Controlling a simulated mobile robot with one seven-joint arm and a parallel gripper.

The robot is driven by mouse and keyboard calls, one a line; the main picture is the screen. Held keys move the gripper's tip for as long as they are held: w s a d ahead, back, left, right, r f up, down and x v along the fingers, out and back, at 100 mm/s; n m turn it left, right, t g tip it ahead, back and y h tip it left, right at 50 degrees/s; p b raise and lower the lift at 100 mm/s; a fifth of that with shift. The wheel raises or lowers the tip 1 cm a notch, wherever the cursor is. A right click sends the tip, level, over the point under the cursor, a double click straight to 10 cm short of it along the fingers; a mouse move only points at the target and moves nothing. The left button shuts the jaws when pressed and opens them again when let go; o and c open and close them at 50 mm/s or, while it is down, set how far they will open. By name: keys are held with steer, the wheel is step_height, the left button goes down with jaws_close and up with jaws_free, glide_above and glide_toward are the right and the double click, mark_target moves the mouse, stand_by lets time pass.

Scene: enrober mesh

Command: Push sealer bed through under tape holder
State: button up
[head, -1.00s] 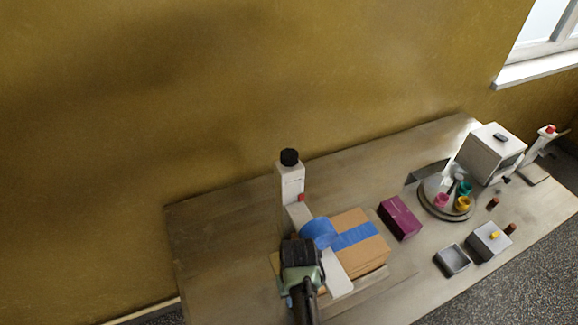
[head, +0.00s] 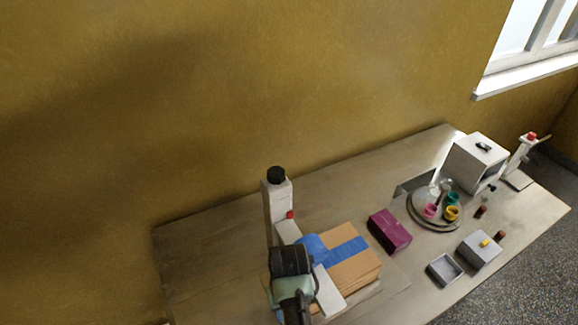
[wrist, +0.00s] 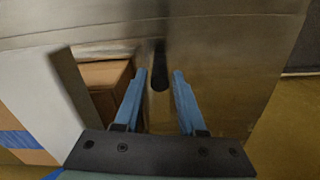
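The tape sealer is a white post (head: 278,208) with a black knob on top and a roll of blue tape (head: 311,246) on its holder. A cardboard box (head: 352,263) with a blue tape strip lies on the sealer bed (head: 366,291), right of the holder. The box also shows at left in the wrist view (wrist: 104,76), beside a pale upright panel. My gripper (wrist: 161,73) is open, its blue fingers apart. A dark rounded peg (wrist: 160,68) shows between the fingertips; I cannot tell whether they touch it. In the head view my wrist hides the fingers and part of the bed.
A purple box (head: 389,231) stands to the right of the cardboard box. Farther right are a round tray (head: 437,226) with small coloured cups, a grey open box (head: 445,269), a grey block (head: 479,249) and a white cabinet (head: 475,163). The table's left end is clear.

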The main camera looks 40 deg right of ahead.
step_height(320, 180, up, 9)
steer(key=shift+f+b, duration=0.1)
steer(key=shift+b, duration=0.25)
steer(key=shift+c, duration=0.3)
